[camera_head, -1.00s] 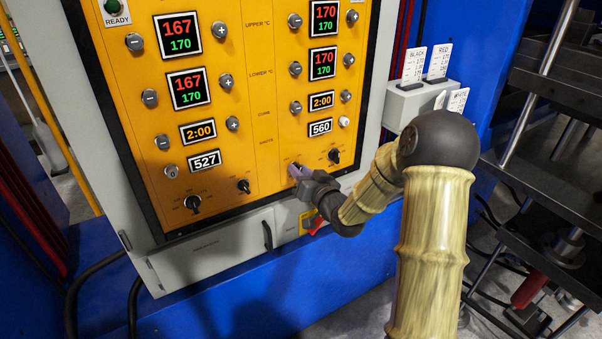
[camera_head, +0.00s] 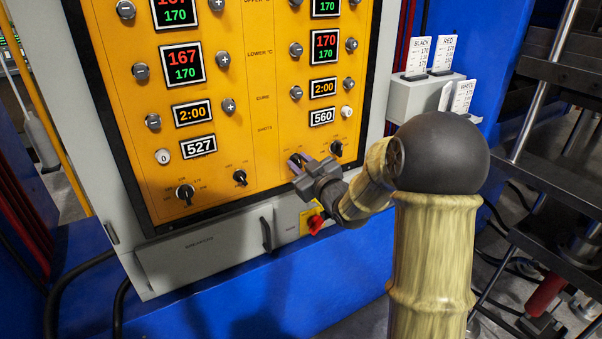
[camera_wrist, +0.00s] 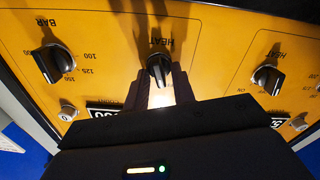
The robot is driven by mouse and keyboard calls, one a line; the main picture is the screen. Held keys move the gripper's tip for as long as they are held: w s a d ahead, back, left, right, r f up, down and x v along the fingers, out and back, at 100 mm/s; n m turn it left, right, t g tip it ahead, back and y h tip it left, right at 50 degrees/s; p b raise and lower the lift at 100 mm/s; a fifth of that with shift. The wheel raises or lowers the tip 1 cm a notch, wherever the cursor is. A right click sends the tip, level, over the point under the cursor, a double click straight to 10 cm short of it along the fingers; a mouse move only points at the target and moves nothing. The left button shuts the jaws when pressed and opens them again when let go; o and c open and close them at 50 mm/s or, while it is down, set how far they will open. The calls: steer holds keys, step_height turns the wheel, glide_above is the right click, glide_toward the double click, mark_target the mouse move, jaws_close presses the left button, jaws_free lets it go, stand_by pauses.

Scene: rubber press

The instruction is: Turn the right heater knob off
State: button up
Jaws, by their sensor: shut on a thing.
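The right heater knob (camera_wrist: 158,68) is black, under an upside-down HEAT label in the wrist view. It sits between the two dark fingers of my gripper (camera_wrist: 160,88), which is shut on it. In the head view my gripper (camera_head: 297,165) reaches the lower right part of the yellow panel (camera_head: 265,120), and its fingers hide the knob there. The knob's grip bar looks roughly upright in the wrist view; which end is its pointer I cannot tell.
A BAR knob (camera_wrist: 48,62) is close beside my gripper; another knob (camera_wrist: 268,77) stands beyond the dividing line. A red rotary switch (camera_head: 315,223) is just below my gripper. A card holder (camera_head: 425,97) is at right. Press bars (camera_head: 560,90) stand further right.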

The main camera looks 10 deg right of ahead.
steer(key=shift+n+b, duration=0.35)
steer(key=shift+n, duration=0.25)
steer(key=o, duration=0.6)
steer(key=shift+o, duration=0.2)
steer(key=b+v, duration=0.2)
steer(key=v, duration=1.5)
steer(key=shift+s, duration=0.2)
